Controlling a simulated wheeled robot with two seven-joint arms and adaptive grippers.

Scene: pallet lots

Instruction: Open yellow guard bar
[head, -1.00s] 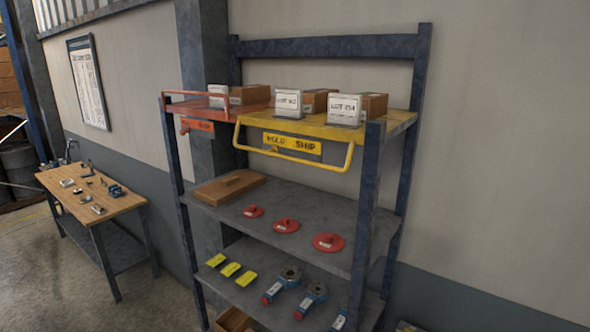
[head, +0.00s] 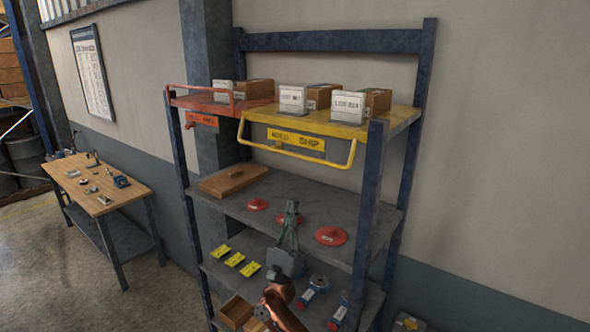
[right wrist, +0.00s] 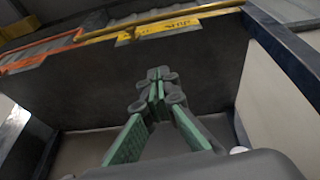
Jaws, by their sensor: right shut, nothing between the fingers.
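In the right wrist view the yellow bar (right wrist: 160,20) runs along the top of the picture. My right gripper (head: 291,208) is shut and empty, pointing up in front of the middle shelf, below the bar and apart from it. Its green-padded fingers (right wrist: 155,85) show in the right wrist view. My left gripper is not in view.
An orange bar (head: 200,89) stands raised on the left top section. Boxes with lot cards (head: 292,98) stand behind the yellow edge. The middle shelf (head: 340,205) holds red discs and a wooden lid (head: 232,180). A workbench (head: 95,190) stands at left.

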